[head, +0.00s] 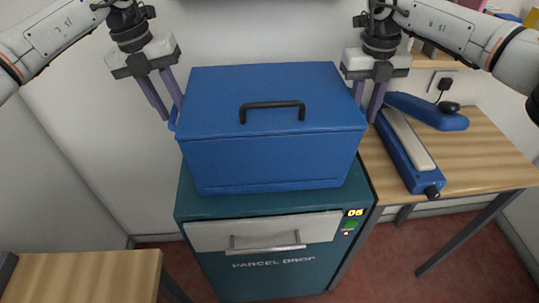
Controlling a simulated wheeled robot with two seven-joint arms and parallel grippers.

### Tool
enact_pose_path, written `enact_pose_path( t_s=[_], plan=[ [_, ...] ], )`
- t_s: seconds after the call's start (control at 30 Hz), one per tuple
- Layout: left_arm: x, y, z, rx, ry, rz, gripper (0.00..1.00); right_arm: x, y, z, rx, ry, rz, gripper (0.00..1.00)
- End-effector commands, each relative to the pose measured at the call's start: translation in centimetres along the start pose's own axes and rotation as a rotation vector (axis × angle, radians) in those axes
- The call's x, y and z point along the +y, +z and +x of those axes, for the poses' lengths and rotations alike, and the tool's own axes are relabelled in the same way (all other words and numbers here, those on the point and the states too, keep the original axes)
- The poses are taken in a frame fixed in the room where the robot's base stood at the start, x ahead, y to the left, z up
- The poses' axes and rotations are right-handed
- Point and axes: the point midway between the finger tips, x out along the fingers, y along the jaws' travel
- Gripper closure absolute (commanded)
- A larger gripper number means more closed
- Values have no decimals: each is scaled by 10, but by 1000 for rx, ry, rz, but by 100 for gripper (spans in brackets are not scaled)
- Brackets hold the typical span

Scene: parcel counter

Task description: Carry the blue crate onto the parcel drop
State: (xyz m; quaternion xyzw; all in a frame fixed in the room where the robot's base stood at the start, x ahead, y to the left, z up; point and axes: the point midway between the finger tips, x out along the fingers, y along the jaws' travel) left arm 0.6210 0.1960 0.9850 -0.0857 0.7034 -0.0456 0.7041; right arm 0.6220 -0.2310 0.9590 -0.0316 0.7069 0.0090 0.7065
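The blue crate (265,160), with a closed lid and a black handle on top, is over the teal parcel drop (285,208) and appears to rest upright on its top. A strip of the teal top shows in front of it. My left gripper (172,113) is at the crate's left side, its two purple fingers apart, beside a small blue side grip. My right gripper (366,113) is at the crate's right side, its fingers also apart. The crate partly hides its fingers, and the right side grip is not clearly visible.
A wooden table (475,150) at the right holds a blue and white device (410,145) close to the crate. A wooden surface (85,275) is at the lower left. The parcel drop's front has a white drawer (265,232) and a lit "05" display (355,212). A white wall stands behind.

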Motion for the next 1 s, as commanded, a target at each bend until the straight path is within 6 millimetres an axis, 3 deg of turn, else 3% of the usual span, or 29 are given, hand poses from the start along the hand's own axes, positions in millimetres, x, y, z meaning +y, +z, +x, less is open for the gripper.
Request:
enact_pose_path(
  t_s=[0.03,0.2,0.47,0.57,1.0],
  plan=[
    [-6,1,-14,-8,-13,7,69,6,0,-2,-2,8,-9,69],
    [-5,1,-38,-8,-9,6,69,5,0,-2,-2,7,-10,69],
    [-2,1,-54,-4,-3,2,69,4,0,-5,-2,6,-8,69],
    [-1,1,-54,-3,-2,1,69,4,1,-16,-4,6,-7,69],
    [1,1,-53,-2,1,-2,69,2,1,-103,-4,4,-4,69]
  ],
)
